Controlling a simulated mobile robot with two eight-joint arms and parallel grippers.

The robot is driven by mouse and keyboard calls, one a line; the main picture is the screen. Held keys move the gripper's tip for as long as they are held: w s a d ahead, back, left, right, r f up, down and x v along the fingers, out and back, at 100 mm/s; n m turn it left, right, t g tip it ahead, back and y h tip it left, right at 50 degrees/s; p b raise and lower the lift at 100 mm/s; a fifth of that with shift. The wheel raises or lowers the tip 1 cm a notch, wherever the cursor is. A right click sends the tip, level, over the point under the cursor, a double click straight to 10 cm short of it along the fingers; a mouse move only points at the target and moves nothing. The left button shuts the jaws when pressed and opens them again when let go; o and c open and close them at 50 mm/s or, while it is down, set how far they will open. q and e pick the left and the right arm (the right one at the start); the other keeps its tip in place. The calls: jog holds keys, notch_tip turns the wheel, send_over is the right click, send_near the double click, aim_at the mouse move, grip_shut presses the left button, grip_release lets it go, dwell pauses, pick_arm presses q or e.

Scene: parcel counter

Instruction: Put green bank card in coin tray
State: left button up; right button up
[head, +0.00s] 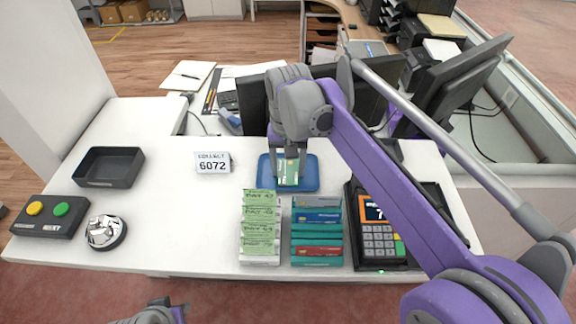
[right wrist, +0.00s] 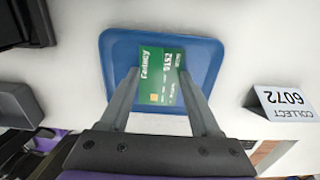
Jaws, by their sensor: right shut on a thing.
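The green bank card (head: 289,173) is between the fingers of my right gripper (head: 288,160), which is shut on its side edges. In the right wrist view the card (right wrist: 161,75) shows flat face-on between the two fingers (right wrist: 160,80), over the blue tray (right wrist: 117,60). I cannot tell whether the card touches the tray floor.
A rack of green slips (head: 260,225) and a rack of coloured cards (head: 317,238) stand in front of the tray. A card terminal (head: 378,240) is at right. A sign (head: 212,162), a black bin (head: 108,167), a bell (head: 105,232) and a button box (head: 48,216) are left.

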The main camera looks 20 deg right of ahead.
aim_at(288, 174)
jog(key=shift+f, duration=0.2)
jog(key=o, duration=1.4)
jog(key=shift+f, duration=0.1)
notch_tip(288, 174, up, 13)
jog(key=shift+f+p, duration=0.15)
jog(key=shift+p, duration=0.7)
